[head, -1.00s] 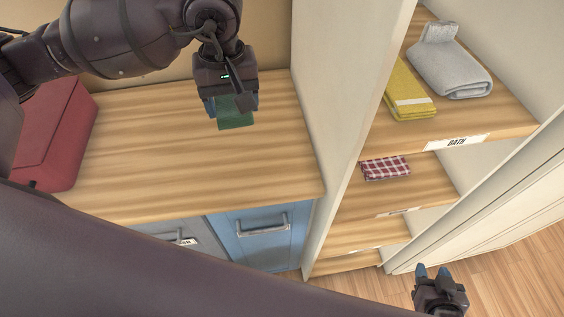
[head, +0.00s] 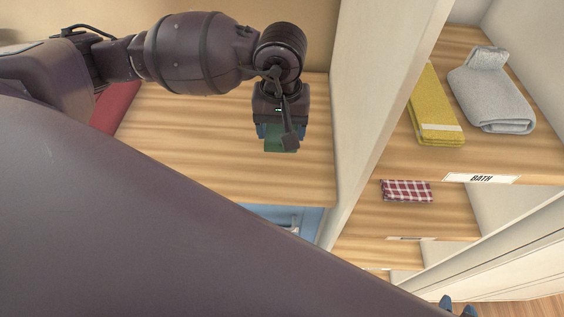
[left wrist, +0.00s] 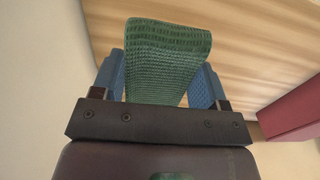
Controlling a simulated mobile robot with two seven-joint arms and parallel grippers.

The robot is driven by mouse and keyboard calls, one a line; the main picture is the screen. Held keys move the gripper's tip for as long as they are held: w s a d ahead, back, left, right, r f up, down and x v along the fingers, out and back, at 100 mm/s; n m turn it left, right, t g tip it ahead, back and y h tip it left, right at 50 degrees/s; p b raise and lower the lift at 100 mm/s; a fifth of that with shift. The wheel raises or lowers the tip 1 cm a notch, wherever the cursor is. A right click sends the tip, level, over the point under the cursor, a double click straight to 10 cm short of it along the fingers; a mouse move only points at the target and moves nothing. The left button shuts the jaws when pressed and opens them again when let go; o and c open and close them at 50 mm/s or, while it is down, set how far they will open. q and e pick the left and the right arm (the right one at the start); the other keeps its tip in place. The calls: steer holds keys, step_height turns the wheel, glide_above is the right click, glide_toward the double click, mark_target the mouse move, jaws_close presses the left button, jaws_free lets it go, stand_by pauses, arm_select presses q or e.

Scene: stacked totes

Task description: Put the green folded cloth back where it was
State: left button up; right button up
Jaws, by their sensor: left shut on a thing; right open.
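The green folded cloth (head: 272,146) hangs from my left gripper (head: 277,137), whose blue fingers are shut on it. It is above the wooden counter, near the white upright panel. In the left wrist view the cloth (left wrist: 165,60) shows a ribbed weave and sits between both fingers. In the head view my gripper and a cable hide part of it. My right gripper (head: 457,307) shows only its blue fingertips at the bottom right edge, open and apart from the cloth.
Right of the white panel (head: 385,110), a shelf labelled BATH (head: 482,179) holds a yellow cloth (head: 432,110) and a grey towel (head: 492,95). A red checked cloth (head: 406,191) lies on the shelf below. A red box (head: 113,108) stands on the counter (head: 200,165). Blue drawers (head: 290,217) are below.

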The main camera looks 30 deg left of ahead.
arm_select(q)
glide_above(282, 172)
step_height(282, 172, down, 9)
steer(key=shift+r, duration=0.2)
step_height(282, 172, down, 4)
steer(key=shift+r+p, duration=0.15)
steer(key=shift+p, duration=0.15)
arm_select(e)
steer(key=shift+d+r, duration=0.15)
steer(key=shift+r, duration=0.3)
arm_select(q)
steer(key=shift+f, duration=0.2)
arm_select(e)
steer(key=shift+f, duration=0.1)
